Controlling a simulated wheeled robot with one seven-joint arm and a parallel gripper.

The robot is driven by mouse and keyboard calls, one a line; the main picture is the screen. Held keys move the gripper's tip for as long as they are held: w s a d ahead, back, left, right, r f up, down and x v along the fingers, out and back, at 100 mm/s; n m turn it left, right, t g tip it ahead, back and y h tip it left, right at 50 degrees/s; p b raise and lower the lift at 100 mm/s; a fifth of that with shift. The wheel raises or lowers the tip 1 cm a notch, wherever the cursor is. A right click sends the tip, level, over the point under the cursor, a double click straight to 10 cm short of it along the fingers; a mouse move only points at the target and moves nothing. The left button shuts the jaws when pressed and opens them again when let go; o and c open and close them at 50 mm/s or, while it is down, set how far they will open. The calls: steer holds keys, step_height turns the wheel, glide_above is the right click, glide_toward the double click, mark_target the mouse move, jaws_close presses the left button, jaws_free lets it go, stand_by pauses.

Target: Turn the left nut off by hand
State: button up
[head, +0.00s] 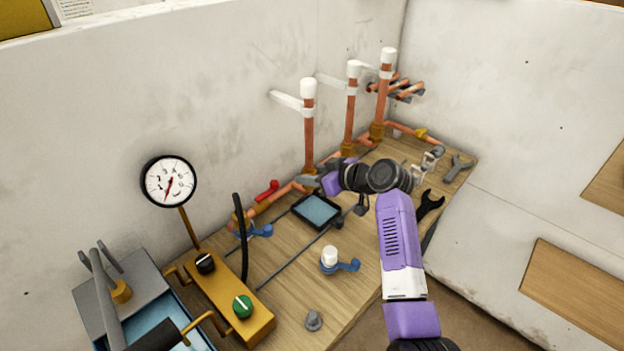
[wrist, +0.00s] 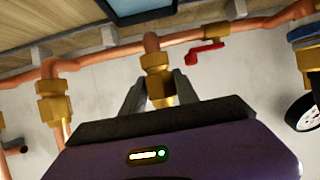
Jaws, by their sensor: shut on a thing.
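The left copper riser (head: 309,132) stands at the back of the bench, with a white cap on top. Its brass nut (wrist: 157,82) shows in the wrist view between my two fingers. My gripper (wrist: 158,95) is shut on this nut, one finger on each side. In the head view my gripper (head: 312,181) is at the foot of the left riser, and the nut there is mostly hidden. The middle nut (head: 347,149) and the right nut (head: 376,131) sit on their own risers farther right. A neighbouring brass nut (wrist: 55,102) also shows in the wrist view.
A red lever valve (head: 266,190) is on the pipe left of my gripper. A pressure gauge (head: 169,181) and yellow box (head: 229,302) stand front left. White walls close in behind.

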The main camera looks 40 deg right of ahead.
steer(key=shift+f+n+y+b, duration=0.1)
steer(key=shift+n+y+b, duration=0.7)
steer(key=shift+b, duration=0.05)
steer(key=o, duration=1.1)
steer(key=shift+o, duration=0.2)
steer(key=p+v, duration=0.5)
steer(key=v, duration=0.5)
steer(key=shift+w+d, duration=0.1)
